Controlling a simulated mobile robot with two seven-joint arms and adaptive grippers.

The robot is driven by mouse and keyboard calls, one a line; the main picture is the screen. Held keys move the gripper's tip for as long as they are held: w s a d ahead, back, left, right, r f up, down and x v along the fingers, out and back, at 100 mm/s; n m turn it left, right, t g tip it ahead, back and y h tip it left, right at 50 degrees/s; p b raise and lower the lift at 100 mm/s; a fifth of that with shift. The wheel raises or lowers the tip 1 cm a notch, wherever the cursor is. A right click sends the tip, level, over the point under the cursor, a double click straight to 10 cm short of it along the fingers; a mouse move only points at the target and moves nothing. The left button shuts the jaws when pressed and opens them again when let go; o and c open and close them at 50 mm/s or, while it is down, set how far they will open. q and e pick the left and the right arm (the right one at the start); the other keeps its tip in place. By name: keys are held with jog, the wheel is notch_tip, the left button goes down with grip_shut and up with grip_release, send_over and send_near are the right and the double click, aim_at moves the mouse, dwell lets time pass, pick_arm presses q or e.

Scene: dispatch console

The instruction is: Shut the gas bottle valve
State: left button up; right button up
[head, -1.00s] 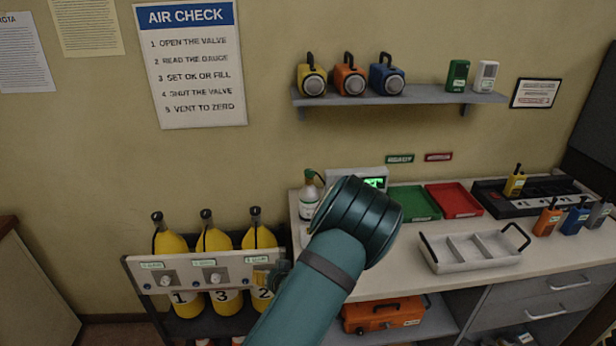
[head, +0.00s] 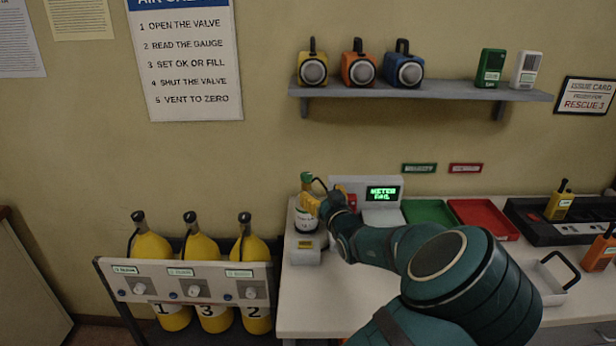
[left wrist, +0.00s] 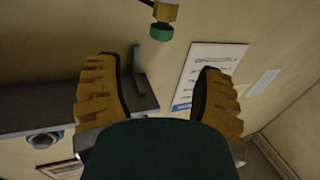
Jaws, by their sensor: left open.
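The gas bottle (head: 306,222) is a small white and dark bottle with a label, upright at the left end of the desk. Its green valve knob (head: 306,177) sits on top and also shows at the top of the left wrist view (left wrist: 161,32), above a brass-coloured valve body. My left gripper (head: 318,203) is at the bottle in the head view, its yellow fingers partly covering the bottle's right side. In the left wrist view the fingers (left wrist: 155,70) are spread, with nothing between them; the knob lies beyond their tips. My right gripper is not in view.
A meter with a lit green display (head: 382,193) stands right of the bottle, close to my left arm. A small grey box (head: 306,252) sits in front of the bottle. A green tray (head: 430,211) and red tray (head: 484,216) lie farther right. Yellow cylinders (head: 203,248) stand in a rack at left.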

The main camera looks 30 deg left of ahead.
aim_at(305, 173)
pick_arm(q)
jog(key=x, duration=1.2)
jog(key=shift+w+a+b, duration=0.1)
jog(key=shift+a+b, duration=0.25)
jog(key=shift+b, duration=0.05)
grip_shut()
jog(key=shift+f, duration=0.1)
jog(key=shift+f, duration=0.1)
